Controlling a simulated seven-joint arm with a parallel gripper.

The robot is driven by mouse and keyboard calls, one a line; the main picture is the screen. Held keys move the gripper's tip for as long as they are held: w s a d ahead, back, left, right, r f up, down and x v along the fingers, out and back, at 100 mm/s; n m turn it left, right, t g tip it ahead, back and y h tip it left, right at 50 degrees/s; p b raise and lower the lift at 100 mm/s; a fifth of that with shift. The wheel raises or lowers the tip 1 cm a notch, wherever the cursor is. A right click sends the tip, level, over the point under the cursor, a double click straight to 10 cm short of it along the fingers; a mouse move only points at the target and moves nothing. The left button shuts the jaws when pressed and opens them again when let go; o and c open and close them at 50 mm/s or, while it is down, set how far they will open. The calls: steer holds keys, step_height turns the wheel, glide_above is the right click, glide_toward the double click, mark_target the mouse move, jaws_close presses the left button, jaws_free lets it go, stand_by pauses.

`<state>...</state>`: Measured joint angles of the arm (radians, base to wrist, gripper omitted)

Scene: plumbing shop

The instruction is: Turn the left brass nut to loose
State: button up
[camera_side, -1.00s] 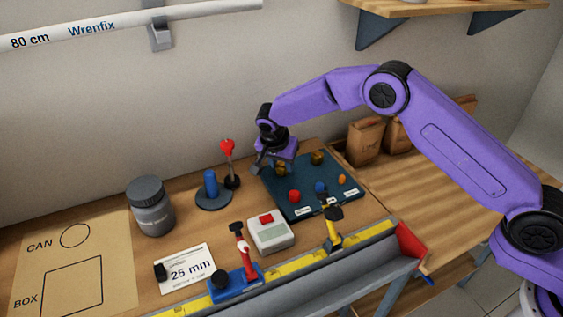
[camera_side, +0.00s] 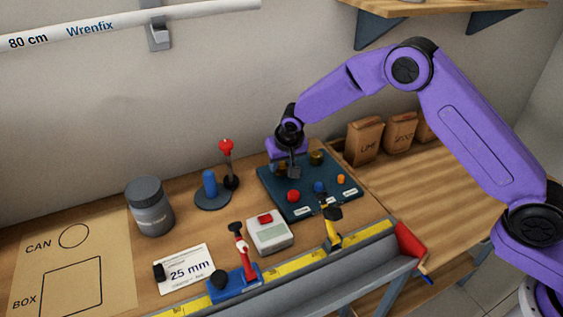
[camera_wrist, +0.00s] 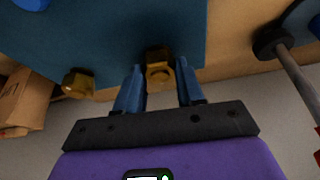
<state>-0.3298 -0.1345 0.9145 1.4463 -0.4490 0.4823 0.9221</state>
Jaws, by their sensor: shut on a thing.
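The left brass nut (camera_wrist: 158,74) sits on the dark teal board (camera_side: 311,205), between the two blue fingers of my gripper (camera_wrist: 157,92) in the wrist view. My gripper is shut on it. In the side view my gripper (camera_side: 284,170) is low over the back left of the board and largely hides this nut. The right brass nut (camera_side: 316,157) stands free at the back of the board; it also shows in the wrist view (camera_wrist: 77,84).
Red (camera_side: 293,196), blue (camera_side: 319,187) and orange (camera_side: 341,179) knobs are on the board's front part. A red-topped lever (camera_side: 228,160) and a blue-handled stand (camera_side: 210,186) are left of it. Paper bags (camera_side: 364,141) stand behind right.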

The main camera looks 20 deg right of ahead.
steer(key=shift+n, duration=0.5)
steer(key=o, duration=1)
steer(key=shift+o, duration=0.2)
steer(key=shift+r, duration=0.1)
steer(key=v, duration=1.7)
steer(key=shift+d, duration=0.25)
steer(key=shift+s+r, duration=0.15)
steer(key=shift+r, duration=0.05)
steer(key=s+d+n+g, duration=0.1)
steer(key=s+d+n, duration=0.3)
steer(key=s, duration=0.8)
steer(key=s+d+n+g, duration=0.2)
steer(key=s+d+n, duration=0.2)
steer(key=s+d, duration=0.4)
steer(key=s+d+f+n+g, duration=0.1)
steer(key=s+d+n, duration=0.3)
steer(key=s, duration=1.3)
steer(key=d, duration=0.2)
steer(key=shift+s+d+n+y, duration=0.3)
steer(key=shift+s+d+y, duration=0.05)
steer(key=shift+d+y, duration=0.05)
